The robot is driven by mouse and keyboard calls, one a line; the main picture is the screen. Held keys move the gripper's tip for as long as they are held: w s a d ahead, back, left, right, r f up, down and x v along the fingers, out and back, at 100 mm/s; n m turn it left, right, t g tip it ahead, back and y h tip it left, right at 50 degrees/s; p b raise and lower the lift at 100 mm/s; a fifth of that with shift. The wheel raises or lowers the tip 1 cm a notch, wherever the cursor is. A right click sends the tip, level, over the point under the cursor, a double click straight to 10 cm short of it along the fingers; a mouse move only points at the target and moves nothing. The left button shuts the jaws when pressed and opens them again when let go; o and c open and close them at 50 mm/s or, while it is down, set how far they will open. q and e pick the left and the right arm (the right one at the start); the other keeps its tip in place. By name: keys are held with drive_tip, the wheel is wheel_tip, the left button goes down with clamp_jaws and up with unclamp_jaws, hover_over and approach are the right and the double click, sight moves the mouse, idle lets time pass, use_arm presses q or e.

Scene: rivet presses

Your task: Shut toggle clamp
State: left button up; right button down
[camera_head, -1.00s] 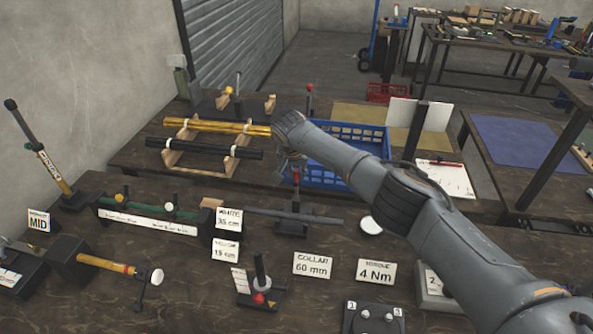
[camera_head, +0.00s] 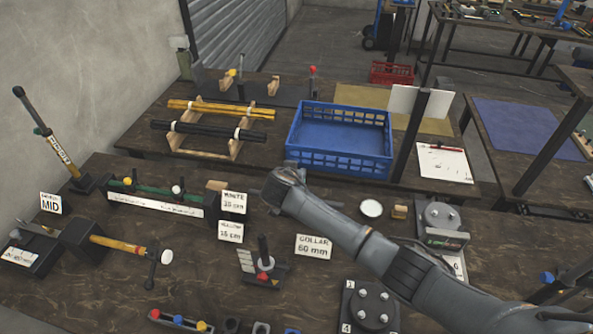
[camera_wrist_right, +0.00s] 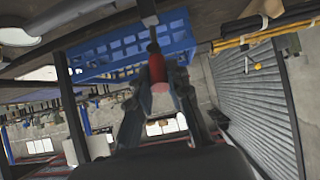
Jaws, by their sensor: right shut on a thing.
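The toggle clamp's red handle (camera_wrist_right: 154,66) shows in the right wrist view, between the fingers of my right gripper (camera_wrist_right: 157,72). The gripper is shut on this handle, and a dark rod runs on from it toward the top of the picture. In the head view my right wrist covers the clamp and my right fingers, so the clamp's base and arm angle cannot be made out. My left gripper is not in view.
A blue crate (camera_head: 339,166) stands behind my right wrist. The COLLAR card (camera_head: 313,246), a small stand with a black post (camera_head: 264,247) and a numbered block (camera_head: 372,308) are near my arm. A green gauge (camera_head: 150,191) lies left. The front bench is clear in places.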

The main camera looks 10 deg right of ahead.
drive_tip(key=shift+s+a+f+t+b, duration=0.1)
drive_tip(key=shift+s+f+t+b, duration=0.2)
drive_tip(key=shift+b, duration=0.1)
drive_tip(key=c, duration=1.2)
unclamp_jaws()
drive_tip(key=shift+r, duration=0.1)
wheel_tip(320, 180, up, 10)
drive_tip(key=shift+f, duration=0.1)
